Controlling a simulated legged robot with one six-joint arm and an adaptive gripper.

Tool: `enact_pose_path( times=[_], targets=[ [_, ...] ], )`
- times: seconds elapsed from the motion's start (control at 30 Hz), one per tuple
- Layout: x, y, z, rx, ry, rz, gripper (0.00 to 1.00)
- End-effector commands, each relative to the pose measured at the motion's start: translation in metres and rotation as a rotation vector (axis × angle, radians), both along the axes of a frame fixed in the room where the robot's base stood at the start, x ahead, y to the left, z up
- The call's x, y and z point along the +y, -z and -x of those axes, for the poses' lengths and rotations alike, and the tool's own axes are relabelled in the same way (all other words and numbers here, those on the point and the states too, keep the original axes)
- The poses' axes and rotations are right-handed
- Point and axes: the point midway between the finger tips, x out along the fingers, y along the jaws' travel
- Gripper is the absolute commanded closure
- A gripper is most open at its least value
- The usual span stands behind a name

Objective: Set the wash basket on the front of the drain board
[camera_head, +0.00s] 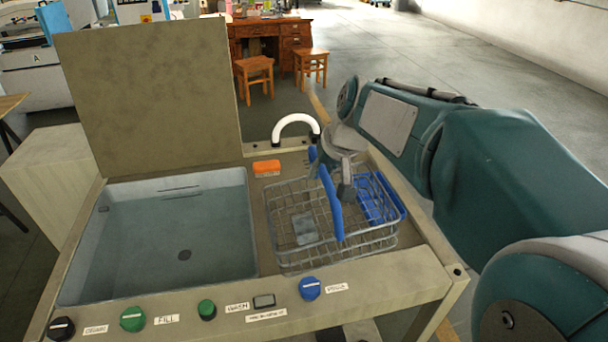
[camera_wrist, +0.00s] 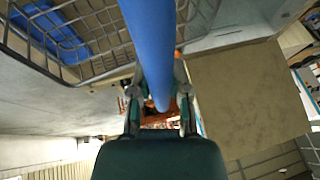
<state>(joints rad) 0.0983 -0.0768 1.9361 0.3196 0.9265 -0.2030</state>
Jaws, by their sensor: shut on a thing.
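The wash basket (camera_head: 285,225) is a grey wire basket with a blue bar handle (camera_head: 331,203). It is over the drain board (camera_head: 412,262), to the right of the sink basin; I cannot tell whether its bottom touches the board. My gripper (camera_head: 335,178) is shut on the handle from above. In the wrist view the handle (camera_wrist: 150,40) runs between the fingers of my gripper (camera_wrist: 160,95), and the basket's wires (camera_wrist: 85,50) show at upper left. A grey piece and a blue slotted piece (camera_head: 370,203) show in the basket, partly hidden by the handle and gripper.
The sink basin (camera_head: 170,235) is at left, with a raised lid (camera_head: 155,95) behind it. A white curved spout (camera_head: 296,120) and an orange block (camera_head: 266,168) are behind the basket. Knobs, including a blue knob (camera_head: 309,288), line the front panel.

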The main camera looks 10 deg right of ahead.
Motion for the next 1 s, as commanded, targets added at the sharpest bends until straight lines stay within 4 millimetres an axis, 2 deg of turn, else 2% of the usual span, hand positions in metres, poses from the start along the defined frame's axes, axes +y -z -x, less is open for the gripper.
enact_pose_path(
  times=[0.1, 0.4, 0.67, 0.9, 1.0],
  targets=[
    [0.001, 0.009, -0.021, -0.001, 0.0, -0.001, 1.0],
    [0.002, 0.05, -0.055, -0.001, -0.001, 0.0, 1.0],
    [0.002, 0.063, -0.066, -0.004, 0.001, 0.0, 1.0],
    [0.002, 0.094, -0.07, 0.0, 0.0, 0.0, 1.0],
    [0.002, 0.098, -0.07, -0.002, 0.0, 0.0, 1.0]
  ],
)
